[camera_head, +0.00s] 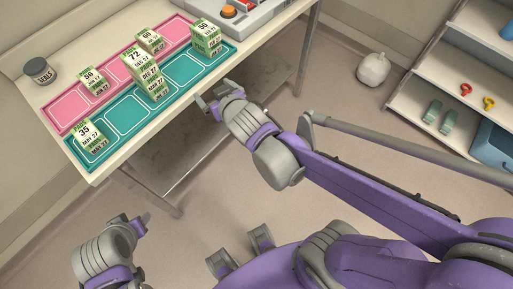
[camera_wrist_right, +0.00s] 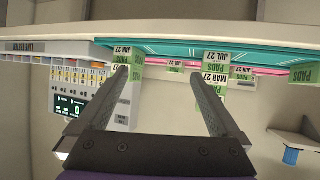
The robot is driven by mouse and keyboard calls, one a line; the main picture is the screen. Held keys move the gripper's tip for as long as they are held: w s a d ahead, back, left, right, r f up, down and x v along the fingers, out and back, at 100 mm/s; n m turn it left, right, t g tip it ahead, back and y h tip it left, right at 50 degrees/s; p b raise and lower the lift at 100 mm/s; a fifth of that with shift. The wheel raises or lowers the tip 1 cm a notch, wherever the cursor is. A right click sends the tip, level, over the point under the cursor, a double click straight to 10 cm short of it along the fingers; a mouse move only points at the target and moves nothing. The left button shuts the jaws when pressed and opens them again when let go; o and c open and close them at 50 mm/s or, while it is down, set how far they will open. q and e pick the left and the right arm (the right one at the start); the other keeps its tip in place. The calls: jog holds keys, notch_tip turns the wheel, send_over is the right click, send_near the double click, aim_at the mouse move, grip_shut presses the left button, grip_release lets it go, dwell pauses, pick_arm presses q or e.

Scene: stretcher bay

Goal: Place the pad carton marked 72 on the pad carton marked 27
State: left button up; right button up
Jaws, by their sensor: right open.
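The carton marked 72 (camera_head: 136,60) is green and white and tops a stack in the middle of the teal tray (camera_head: 116,128). The faces below it read DEC 27 and MAR 27; the top numbers of the cartons under it are hidden. I see no carton with a large 27 on top. My right gripper (camera_head: 214,97) is open and empty at the table's front edge, right of that stack. In the right wrist view its fingers (camera_wrist_right: 162,80) are wide apart, with inverted carton faces beyond. My left gripper (camera_head: 142,221) is low, off the table; its jaws are unclear.
Carton 35 (camera_head: 88,134) stands on the teal tray's left end, and a stack topped by 50 (camera_head: 205,36) at its right. Cartons 56 (camera_head: 93,80) and 60 (camera_head: 149,40) stand on the pink tray (camera_head: 68,109). A labels jar (camera_head: 40,71) and a grey device (camera_head: 247,14) flank them.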

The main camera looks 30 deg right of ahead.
jog(key=s+d+f+g, duration=0.1)
jog(key=s+f+g, duration=0.2)
jog(key=s, duration=0.6)
jog(key=s+d+f+g, duration=0.1)
jog(key=s+f+g, duration=0.3)
jog(key=s, duration=0.5)
jog(key=shift+s+d+f, duration=0.3)
jog(key=shift+s+f, duration=0.1)
jog(key=shift+f, duration=0.5)
